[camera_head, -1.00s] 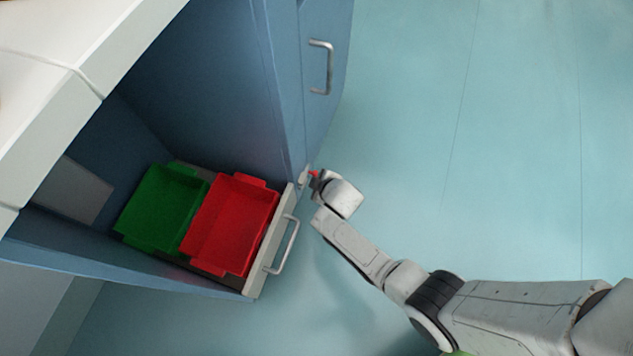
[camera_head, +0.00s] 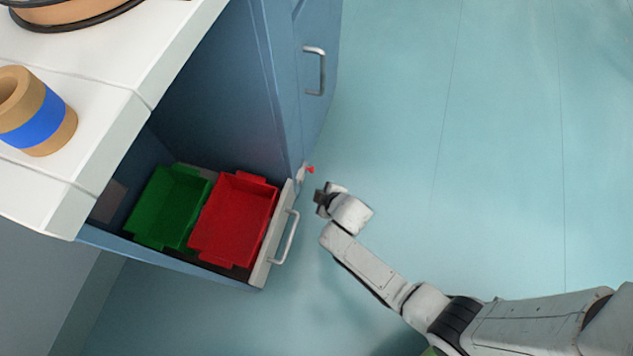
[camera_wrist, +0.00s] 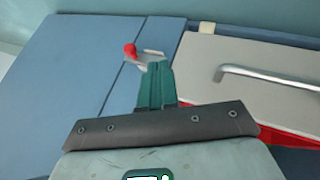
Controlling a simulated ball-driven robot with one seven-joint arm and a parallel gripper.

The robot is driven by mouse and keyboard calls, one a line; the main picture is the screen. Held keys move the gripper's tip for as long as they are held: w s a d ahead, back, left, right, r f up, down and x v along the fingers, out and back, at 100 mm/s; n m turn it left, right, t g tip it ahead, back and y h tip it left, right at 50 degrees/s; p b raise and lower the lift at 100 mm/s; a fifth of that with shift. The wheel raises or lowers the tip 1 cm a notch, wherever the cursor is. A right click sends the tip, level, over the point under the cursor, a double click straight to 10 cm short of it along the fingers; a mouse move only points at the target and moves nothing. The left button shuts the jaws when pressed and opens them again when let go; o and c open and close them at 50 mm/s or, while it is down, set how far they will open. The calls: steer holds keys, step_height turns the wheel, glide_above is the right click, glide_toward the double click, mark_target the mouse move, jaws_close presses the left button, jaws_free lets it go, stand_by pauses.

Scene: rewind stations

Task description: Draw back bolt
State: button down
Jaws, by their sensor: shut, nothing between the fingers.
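The bolt is a small metal piece with a red knob (camera_head: 310,170) on the edge of the blue cabinet beside the drawer front. In the wrist view the red knob (camera_wrist: 130,49) stands on its pale metal bracket, left of the drawer front. My gripper (camera_head: 319,199) is shut and empty. It hangs just in front of the cabinet, a little below and right of the knob in the head view, with a gap between. In the wrist view my shut fingers (camera_wrist: 156,72) overlap part of the bracket's lower edge.
The drawer (camera_head: 277,235) stands open with a bar handle (camera_head: 291,238). It holds a red bin (camera_head: 235,215) and a green bin (camera_head: 167,205). A cabinet door handle (camera_head: 317,70) is above. A blue-banded roll (camera_head: 40,125) stands on the white worktop (camera_head: 135,120). Floor at right is clear.

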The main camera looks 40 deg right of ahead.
steer(key=shift+p+v, duration=0.35)
steer(key=shift+v, duration=0.7)
